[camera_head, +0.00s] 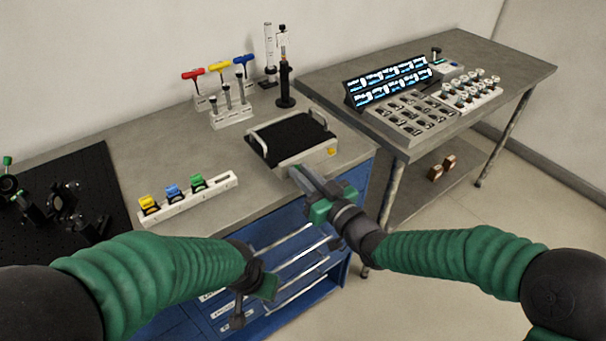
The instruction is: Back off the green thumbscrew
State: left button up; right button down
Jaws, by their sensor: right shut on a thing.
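Two small green parts show. One is a green knob (197,181) at the right of a row with a yellow knob (149,202) and a blue knob (173,191) on a white rack (218,187). The other is a green-topped part (7,160) on a mount at the far left; I cannot tell which is the thumbscrew. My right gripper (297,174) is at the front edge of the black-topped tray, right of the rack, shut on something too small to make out. My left gripper (254,296) hangs before the blue drawers; its finger gap is unclear.
A tray (331,156) with two handles stands on the bench. Red, yellow and blue T-handle tools (220,67) stand behind. A black breadboard (99,160) with several mounts is at left. A second table (520,68) at right holds lit displays (388,82). Bare bench lies behind the rack.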

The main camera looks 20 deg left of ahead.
jog(key=shift+s+f, duration=0.1)
jog(key=shift+f, duration=0.3)
jog(key=c, duration=1.4)
grip_release()
jog(key=shift+a+r, duration=0.1)
jog(key=shift+r, duration=0.05)
jog(key=p+v, duration=0.1)
jog(key=v, duration=1.5)
jog(key=shift+s+d, duration=0.15)
jog(key=shift+d, duration=0.25)
jog(key=shift+p, duration=0.3)
